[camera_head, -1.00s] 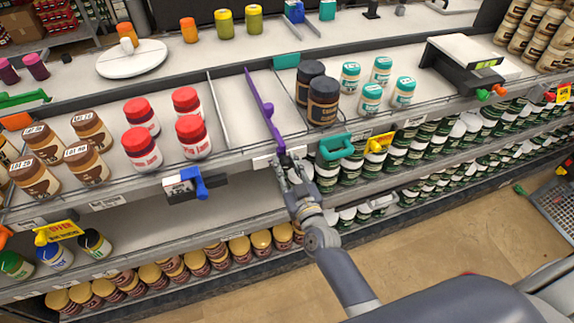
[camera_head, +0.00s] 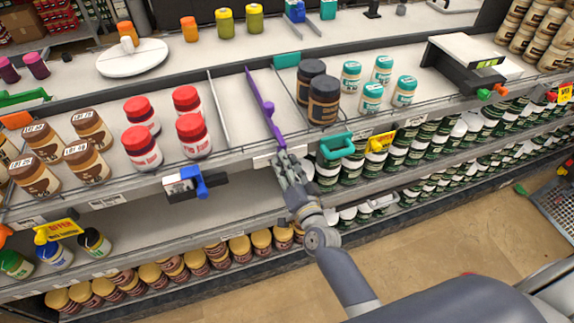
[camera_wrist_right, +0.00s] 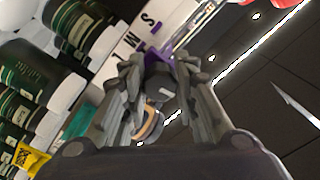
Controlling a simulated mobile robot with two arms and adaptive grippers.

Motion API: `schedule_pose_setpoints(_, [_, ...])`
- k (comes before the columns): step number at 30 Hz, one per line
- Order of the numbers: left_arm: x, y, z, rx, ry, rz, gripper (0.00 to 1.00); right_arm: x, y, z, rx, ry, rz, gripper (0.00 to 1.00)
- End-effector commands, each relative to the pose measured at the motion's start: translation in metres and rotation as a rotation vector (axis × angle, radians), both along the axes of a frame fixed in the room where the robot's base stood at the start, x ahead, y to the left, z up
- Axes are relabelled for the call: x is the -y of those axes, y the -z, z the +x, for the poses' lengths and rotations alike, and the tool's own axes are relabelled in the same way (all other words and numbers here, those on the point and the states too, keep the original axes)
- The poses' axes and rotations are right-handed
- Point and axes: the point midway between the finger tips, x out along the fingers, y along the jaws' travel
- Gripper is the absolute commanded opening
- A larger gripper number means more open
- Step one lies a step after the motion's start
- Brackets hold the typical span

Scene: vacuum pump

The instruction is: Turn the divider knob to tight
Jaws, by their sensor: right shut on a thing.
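The purple divider (camera_head: 264,108) stands on the upper shelf between an empty lane and two dark jars. Its front end reaches the shelf's front edge, where my right gripper (camera_head: 285,160) is. The right wrist view shows the gripper (camera_wrist_right: 160,85) with its fingers around a purple part, the divider knob (camera_wrist_right: 158,62), at the shelf edge. The fingers are shut on the knob and hide most of it. The white label strip (camera_wrist_right: 133,38) beside it shows letters. I cannot read the knob's setting. My left gripper is not in view.
Red-lidded jars (camera_head: 142,148) stand left of the empty lane and dark jars (camera_head: 322,98) right of the divider. A teal handle (camera_head: 337,146) and a blue handle (camera_head: 201,182) stick out from the shelf front. Green jars (camera_head: 400,150) fill the shelf below.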

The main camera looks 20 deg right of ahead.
Motion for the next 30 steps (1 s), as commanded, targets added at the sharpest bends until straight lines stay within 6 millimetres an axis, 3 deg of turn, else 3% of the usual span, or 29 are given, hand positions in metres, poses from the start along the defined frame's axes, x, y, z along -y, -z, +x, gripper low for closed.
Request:
schedule_pose_setpoints(12, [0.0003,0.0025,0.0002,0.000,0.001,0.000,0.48,0.0001,-0.0014,0.0004,-0.004,0.001,0.164,0.03])
schedule_pose_setpoints(27, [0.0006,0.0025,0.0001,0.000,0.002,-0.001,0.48,0.0002,-0.0018,0.0005,-0.003,0.001,0.179,0.03])
schedule_pose_setpoints(28, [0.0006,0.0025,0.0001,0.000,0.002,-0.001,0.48,0.0002,-0.0018,0.0005,-0.003,0.001,0.179,0.31])
schedule_pose_setpoints(30, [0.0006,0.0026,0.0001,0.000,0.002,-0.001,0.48,0.0002,-0.0016,0.0005,-0.003,0.001,0.179,0.47])
